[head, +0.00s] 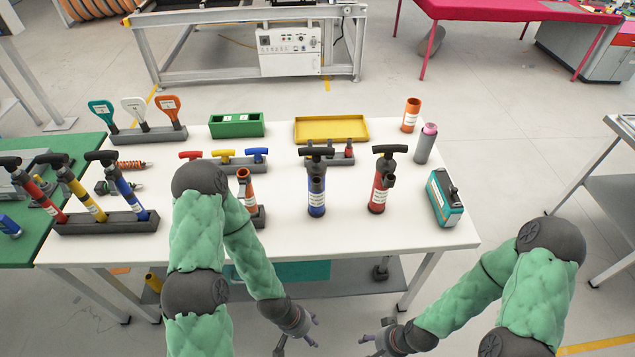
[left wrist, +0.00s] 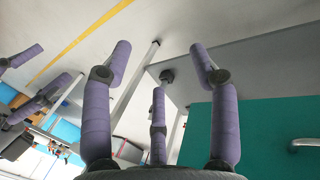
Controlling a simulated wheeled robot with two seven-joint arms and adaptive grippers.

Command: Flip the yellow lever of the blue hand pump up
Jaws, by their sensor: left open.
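A blue hand pump (head: 316,190) with a black T-handle stands upright on the white table, right of centre. Another blue pump (head: 127,190) leans in a dark rack at the left. A yellow lever cannot be made out on either. My left gripper (head: 302,330) is low in front of the table, below and apart from the pumps. The left wrist view shows its purple fingers (left wrist: 160,72) spread and empty. My right gripper (head: 374,336) is just to its right; its spread fingers also show at the left of the left wrist view (left wrist: 35,85).
Behind are red, yellow and blue T-handles (head: 223,155), a green bin (head: 236,125) and a yellow tray (head: 331,130). A teal case (head: 444,198) is at the right edge. A shelf (head: 340,280) lies below.

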